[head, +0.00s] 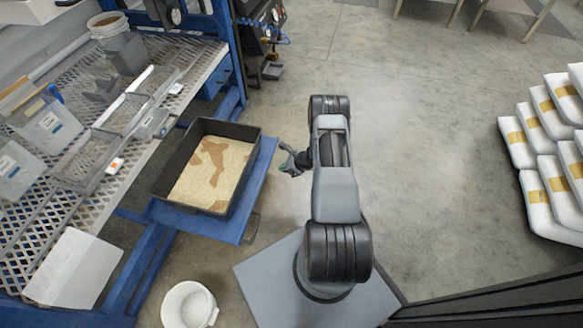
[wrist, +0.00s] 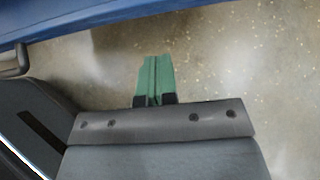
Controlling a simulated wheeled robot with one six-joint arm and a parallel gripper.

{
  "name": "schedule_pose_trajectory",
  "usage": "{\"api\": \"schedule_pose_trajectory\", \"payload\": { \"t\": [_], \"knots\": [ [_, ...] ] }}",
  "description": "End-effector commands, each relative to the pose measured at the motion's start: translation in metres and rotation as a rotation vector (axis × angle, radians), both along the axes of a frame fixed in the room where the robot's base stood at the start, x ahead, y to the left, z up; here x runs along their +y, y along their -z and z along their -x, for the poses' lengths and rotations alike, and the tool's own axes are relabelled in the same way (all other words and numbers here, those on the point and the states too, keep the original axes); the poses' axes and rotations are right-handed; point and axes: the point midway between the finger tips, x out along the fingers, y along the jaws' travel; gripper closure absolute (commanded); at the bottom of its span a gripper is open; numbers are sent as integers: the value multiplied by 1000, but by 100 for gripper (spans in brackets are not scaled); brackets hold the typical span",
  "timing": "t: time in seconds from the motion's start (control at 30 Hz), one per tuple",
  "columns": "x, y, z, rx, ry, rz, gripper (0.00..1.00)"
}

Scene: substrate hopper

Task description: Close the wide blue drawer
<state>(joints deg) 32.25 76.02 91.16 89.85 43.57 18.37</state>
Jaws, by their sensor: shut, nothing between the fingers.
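The wide blue drawer (head: 255,184) sticks out from under the bench at the left in the head view. A black tray (head: 164,182) holding tan, partly brown material rests on it and hides much of it. A grey handle (head: 252,228) is on the drawer's right side; it also shows at the left edge of the wrist view (wrist: 14,62). The drawer's blue edge (wrist: 90,18) crosses the top of the wrist view. My gripper (head: 283,167) is just right of the drawer, apart from it. Its green fingers (wrist: 155,58) are shut and empty.
A mesh-topped bench (head: 190,88) with clear bins and a blue frame stands at the left. A white bucket (head: 189,306) is on the floor below the drawer. White bags (head: 540,125) are stacked at the right. The floor between is clear.

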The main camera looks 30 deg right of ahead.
Motion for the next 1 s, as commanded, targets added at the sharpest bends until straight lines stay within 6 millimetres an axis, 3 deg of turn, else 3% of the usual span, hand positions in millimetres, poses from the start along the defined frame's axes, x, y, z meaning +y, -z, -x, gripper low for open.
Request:
{"api": "schedule_pose_trajectory", "payload": {
  "t": [0.1,0.4,1.0],
  "knots": [
    [11,19,-10,1,-3,1,100],
    [34,16,-34,-1,-4,2,100],
    [39,14,-39,-1,-1,1,100]
  ]
}}
